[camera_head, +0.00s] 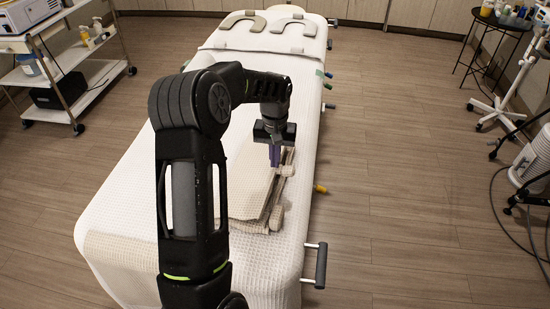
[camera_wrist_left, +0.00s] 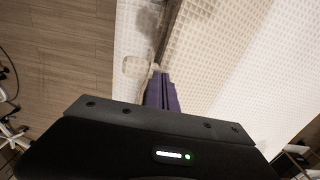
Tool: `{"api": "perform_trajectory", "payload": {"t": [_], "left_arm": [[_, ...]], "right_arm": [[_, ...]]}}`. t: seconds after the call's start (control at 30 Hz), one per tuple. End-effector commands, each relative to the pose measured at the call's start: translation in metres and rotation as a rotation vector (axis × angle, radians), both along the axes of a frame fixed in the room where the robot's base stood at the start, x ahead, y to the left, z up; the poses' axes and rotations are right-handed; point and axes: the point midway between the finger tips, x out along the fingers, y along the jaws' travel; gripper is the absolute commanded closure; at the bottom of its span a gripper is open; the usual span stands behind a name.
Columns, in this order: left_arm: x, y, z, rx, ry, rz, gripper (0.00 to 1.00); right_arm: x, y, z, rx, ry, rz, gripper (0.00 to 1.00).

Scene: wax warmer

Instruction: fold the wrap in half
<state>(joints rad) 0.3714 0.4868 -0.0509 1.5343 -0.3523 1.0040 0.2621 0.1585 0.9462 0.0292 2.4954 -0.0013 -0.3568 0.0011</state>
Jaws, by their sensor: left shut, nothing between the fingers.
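The wrap (camera_head: 247,185) is a beige waffle-textured cloth lying on the white-covered treatment bed, with layered edges and pale blocky pieces along its right side. It also shows in the left wrist view (camera_wrist_left: 212,50), close below the fingers. My left gripper (camera_head: 275,163) points down over the right part of the wrap. Its purple fingers (camera_wrist_left: 160,90) are shut together with nothing between them. Whether the fingertips touch the cloth I cannot tell. My left arm hides the left part of the wrap. My right gripper is not in view.
The treatment bed (camera_head: 130,205) has side handles, one at the lower right (camera_head: 316,265). Grey and beige U-shaped pads (camera_head: 242,20) lie at its far end. A white trolley (camera_head: 75,75) stands at left and a dark side table (camera_head: 505,25) at far right.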

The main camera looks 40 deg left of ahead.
Motion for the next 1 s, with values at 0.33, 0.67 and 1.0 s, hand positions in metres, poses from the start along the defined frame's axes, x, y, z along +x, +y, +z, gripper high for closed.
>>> {"api": "perform_trajectory", "payload": {"t": [0.33, 0.67, 1.0], "left_arm": [[0.0, 0.0, -0.012, 0.0, 0.001, 0.0, 1.0], [0.0, 0.0, -0.022, -0.001, 0.002, -0.001, 1.0], [0.0, 0.0, -0.032, 0.0, 0.001, -0.001, 1.0]], "right_arm": [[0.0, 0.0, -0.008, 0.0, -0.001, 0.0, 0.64], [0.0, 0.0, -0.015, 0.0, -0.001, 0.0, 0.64], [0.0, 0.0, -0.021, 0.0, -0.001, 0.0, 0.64]]}}
